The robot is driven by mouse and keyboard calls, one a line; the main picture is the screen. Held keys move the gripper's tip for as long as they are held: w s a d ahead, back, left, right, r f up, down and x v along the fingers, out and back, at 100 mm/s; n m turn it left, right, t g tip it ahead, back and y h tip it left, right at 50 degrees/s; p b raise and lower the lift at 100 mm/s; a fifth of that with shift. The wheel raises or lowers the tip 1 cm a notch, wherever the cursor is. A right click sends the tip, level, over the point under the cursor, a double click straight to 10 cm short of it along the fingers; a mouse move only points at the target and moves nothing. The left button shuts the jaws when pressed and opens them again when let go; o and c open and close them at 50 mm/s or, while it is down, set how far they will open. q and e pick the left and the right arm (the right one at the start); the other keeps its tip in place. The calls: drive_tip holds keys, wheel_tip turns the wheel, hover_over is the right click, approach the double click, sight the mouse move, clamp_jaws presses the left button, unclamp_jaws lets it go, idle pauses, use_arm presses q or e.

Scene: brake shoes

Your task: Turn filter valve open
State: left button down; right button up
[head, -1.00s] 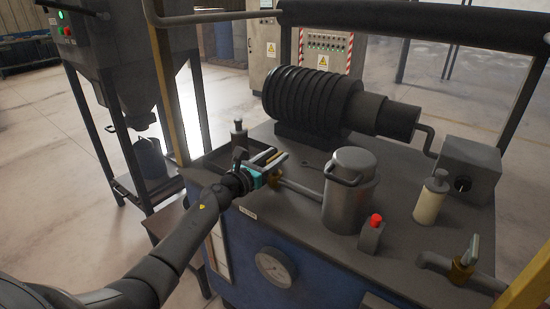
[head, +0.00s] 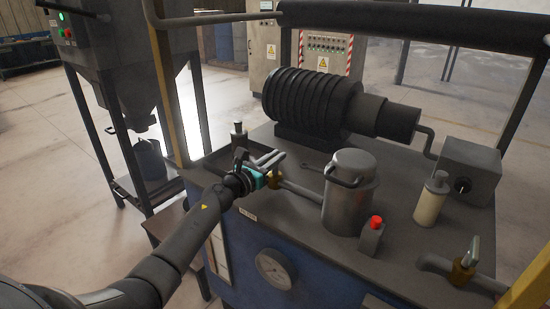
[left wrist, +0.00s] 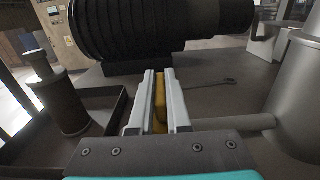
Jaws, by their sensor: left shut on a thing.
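My left gripper (head: 268,161) is at a brass valve (head: 275,180) on the pipe left of the grey filter canister (head: 350,192). In the left wrist view, its pale fingers (left wrist: 159,102) are shut on a yellow strip, the valve handle (left wrist: 160,106). The fingers hide most of the handle in the head view. A second brass valve (head: 463,271) with an upright handle stands at the front right, apart from the gripper. My right gripper is not in view.
A black ribbed motor (head: 312,100) lies behind the gripper. A post with a knob (head: 239,133) stands close left. A red button on a box (head: 372,236) and a pale bottle (head: 431,200) stand to the right. A loose wrench-like tool (left wrist: 217,82) lies on the bench top.

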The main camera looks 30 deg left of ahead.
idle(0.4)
use_arm(q)
drive_tip(key=n+y+p, duration=0.1)
drive_tip(key=y, duration=0.1)
drive_tip(key=n+y+p, duration=0.1)
drive_tip(key=y+p, duration=0.1)
drive_tip(key=shift+d+r+n, duration=0.1)
drive_tip(key=shift+r+n, duration=0.05)
drive_tip(key=shift+n, duration=0.15)
drive_tip(key=shift+n+g+y+p, duration=0.4)
drive_tip(key=shift+n+y+p, duration=0.4)
drive_tip(key=shift+y, duration=0.4)
drive_tip(key=shift+n+g+y, duration=0.4)
drive_tip(key=shift+n+y, duration=0.4)
drive_tip(key=shift+y, duration=0.4)
drive_tip(key=n+g+y, duration=0.2)
drive_tip(key=y, duration=0.1)
drive_tip(key=shift+f+n, duration=0.2)
drive_tip(key=shift+n, duration=0.1)
drive_tip(key=shift+n+g+y+b, duration=1.7)
drive_tip(key=shift+n+g+y, duration=0.1)
drive_tip(key=shift+g+y, duration=0.4)
drive_tip(key=shift+r, duration=0.1)
